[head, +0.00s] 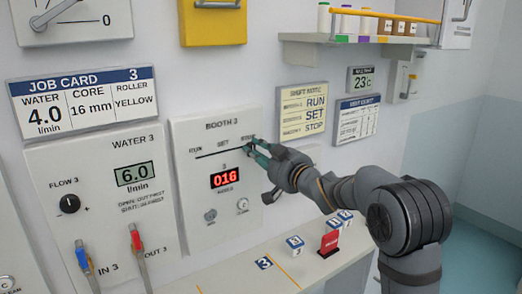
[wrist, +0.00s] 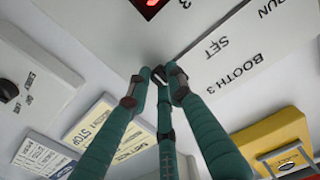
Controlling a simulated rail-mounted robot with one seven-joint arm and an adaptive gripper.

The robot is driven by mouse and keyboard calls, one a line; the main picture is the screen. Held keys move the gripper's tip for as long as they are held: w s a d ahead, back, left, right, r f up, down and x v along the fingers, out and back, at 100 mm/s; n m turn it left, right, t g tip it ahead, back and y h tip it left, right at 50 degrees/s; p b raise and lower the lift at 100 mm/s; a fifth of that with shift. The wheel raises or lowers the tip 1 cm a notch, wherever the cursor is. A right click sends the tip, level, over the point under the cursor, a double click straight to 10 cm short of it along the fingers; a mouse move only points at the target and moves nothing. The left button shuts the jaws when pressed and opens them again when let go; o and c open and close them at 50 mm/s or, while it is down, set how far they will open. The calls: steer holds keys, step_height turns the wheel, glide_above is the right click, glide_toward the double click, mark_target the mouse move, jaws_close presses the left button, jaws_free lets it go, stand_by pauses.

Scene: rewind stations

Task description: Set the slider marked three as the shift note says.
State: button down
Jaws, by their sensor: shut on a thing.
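The booth 3 panel (head: 190,185) carries a horizontal slider slot (head: 222,151) with RUN at its left end, SET in the middle and STOP at its right end. My gripper (head: 254,151) is at the STOP end, its green fingers shut on the slider knob, which they hide. In the wrist view the closed fingers (wrist: 157,80) meet at the panel, with the slot running off toward SET and RUN. The shift note (head: 302,112) on the wall right of the panel lists RUN, SET and STOP; its small print is unreadable.
A red display (head: 225,178) reading 016 sits below the slot, above two small knobs. The job card (head: 83,102) and water 3 panel (head: 105,185) are at left. A ledge (head: 215,275) with blue-and-white blocks and a red piece lies below. A shelf (head: 350,45) is above.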

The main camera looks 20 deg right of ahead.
steer(key=shift+d+r, duration=0.2)
steer(key=shift+r, duration=0.25)
steer(key=c, duration=2)
jaws_free()
steer(key=o, duration=0.4)
steer(key=shift+f, duration=0.15)
steer(key=shift+c, duration=0.2)
steer(key=shift+f, duration=0.15)
steer(key=s+d, duration=0.2)
steer(key=s, duration=0.9)
steer(key=shift+s, duration=0.4)
steer(key=shift+w, duration=0.15)
